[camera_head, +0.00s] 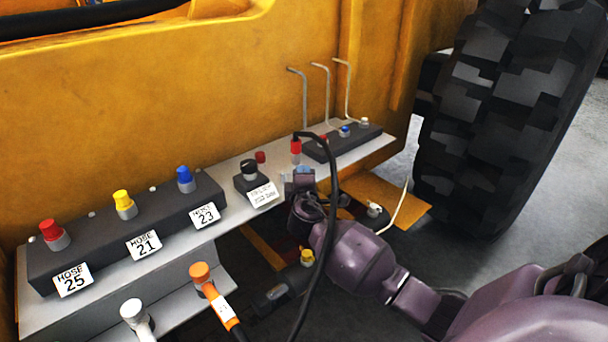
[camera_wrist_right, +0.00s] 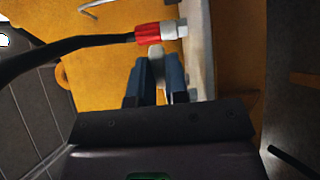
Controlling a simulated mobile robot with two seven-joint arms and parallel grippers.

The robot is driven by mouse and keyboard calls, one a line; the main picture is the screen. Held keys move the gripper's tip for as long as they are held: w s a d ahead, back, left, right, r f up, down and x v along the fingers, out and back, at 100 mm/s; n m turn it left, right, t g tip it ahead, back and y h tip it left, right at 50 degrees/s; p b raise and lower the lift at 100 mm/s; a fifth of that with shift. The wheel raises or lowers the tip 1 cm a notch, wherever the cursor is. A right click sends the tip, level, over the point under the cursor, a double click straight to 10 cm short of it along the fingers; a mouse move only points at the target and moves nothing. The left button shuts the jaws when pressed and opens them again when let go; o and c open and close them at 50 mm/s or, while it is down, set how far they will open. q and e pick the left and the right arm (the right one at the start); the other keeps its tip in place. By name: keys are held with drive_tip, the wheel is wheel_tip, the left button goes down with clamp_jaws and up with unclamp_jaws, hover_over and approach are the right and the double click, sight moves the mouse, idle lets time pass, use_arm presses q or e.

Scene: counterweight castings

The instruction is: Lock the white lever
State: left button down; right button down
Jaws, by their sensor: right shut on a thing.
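My right gripper (camera_head: 301,178) is at the front edge of the grey ledge, just below a red hose coupling (camera_head: 296,147). In the right wrist view, its two blue-grey fingers (camera_wrist_right: 157,80) are shut on a pale, rounded piece (camera_wrist_right: 156,62), which appears to be the white lever. The gripper hides most of this piece in the head view, so its angle and whether it is locked cannot be told. The red coupling also shows in the wrist view (camera_wrist_right: 150,33), just beyond the fingertips, with a white end (camera_wrist_right: 174,30). My left gripper is not in view.
A black hose (camera_head: 331,220) loops from the coupling past my right wrist. The grey ledge (camera_head: 228,172) carries a dark block with red, yellow and blue caps (camera_head: 184,179). White (camera_head: 133,312) and orange (camera_head: 200,273) plugs stand below. A large tyre (camera_head: 510,110) is at the right.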

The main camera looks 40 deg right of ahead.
idle(0.3)
drive_tip(key=c, duration=1.1)
unclamp_jaws()
drive_tip(key=shift+a, duration=0.1)
drive_tip(key=p+v, duration=0.1)
drive_tip(key=v, duration=0.9)
drive_tip(key=shift+s+a, duration=0.2)
drive_tip(key=shift+s, duration=0.15)
